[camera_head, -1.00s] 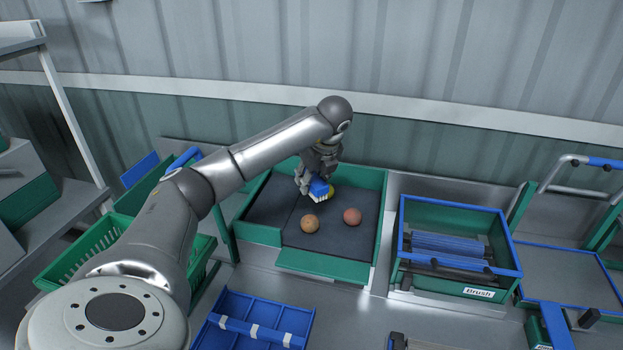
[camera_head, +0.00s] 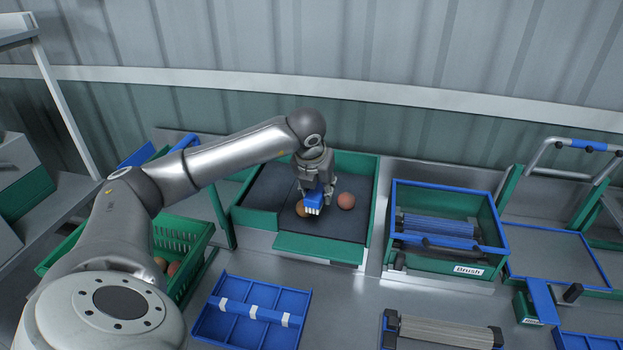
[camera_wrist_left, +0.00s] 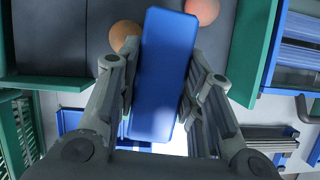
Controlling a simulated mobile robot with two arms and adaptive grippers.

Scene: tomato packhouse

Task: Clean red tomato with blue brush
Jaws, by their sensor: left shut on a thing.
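My left gripper (camera_head: 317,190) is shut on the blue brush (camera_head: 314,200) and holds it over the dark-floored green tray (camera_head: 317,247). White bristles point down toward the front. The brush fills the middle of the left wrist view (camera_wrist_left: 163,75), between both fingers. The redder tomato (camera_head: 346,201) lies on the tray floor just right of the brush; it also shows at the top of the wrist view (camera_wrist_left: 203,10). An orange-brown tomato (camera_head: 300,208) lies at the brush's left, partly covered by it. I cannot tell whether bristles touch it. My right gripper is out of view.
A green bin labelled Brush (camera_head: 464,272), with a blue rim and rollers inside, stands to the right. A green crate (camera_head: 190,236) with tomatoes is at the left. A blue divided tray (camera_head: 252,310) lies in front. A ribbed wall stands behind.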

